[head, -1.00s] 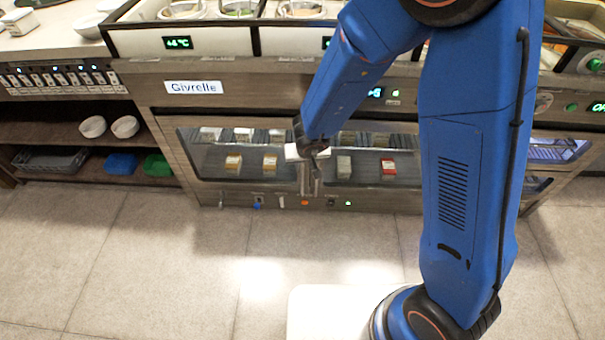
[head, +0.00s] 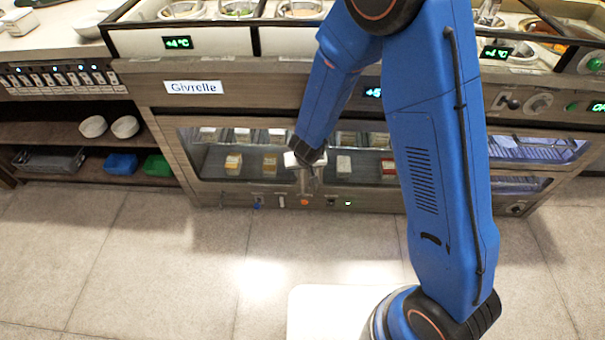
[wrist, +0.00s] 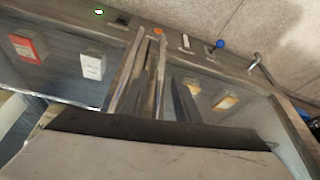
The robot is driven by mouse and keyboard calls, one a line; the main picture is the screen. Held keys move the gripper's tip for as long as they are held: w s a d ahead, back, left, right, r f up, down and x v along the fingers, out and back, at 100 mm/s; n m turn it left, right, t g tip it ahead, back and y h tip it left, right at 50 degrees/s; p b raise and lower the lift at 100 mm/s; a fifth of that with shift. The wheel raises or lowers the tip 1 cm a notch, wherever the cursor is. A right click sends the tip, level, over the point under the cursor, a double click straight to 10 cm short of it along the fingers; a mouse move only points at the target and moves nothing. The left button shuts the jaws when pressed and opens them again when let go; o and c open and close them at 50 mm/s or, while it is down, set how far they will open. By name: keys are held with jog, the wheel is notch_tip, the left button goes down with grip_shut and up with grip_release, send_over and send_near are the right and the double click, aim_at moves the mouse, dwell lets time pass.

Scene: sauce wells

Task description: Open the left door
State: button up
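The left door (head: 215,174) is a framed glass door in the counter front under the Givrelle label. It looks shut, and boxes show behind its glass. It also shows in the wrist view (wrist: 215,84), on the right because that view is turned over. My gripper (head: 309,183) is in front of the middle of the counter, by the post where the two doors meet. In the wrist view, narrow upright bars stand ahead of the dark gripper body. I cannot separate fingers from door frame or handle there, nor tell whether they touch.
The right door (head: 362,168) with a red box (head: 388,169) behind it is right of my gripper. Open shelves with bowls (head: 93,126) and bins (head: 157,165) lie to the left. Small knobs line the bottom edge. The tiled floor in front (head: 170,250) is clear.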

jog(key=shift+x, duration=1.8)
grip_shut()
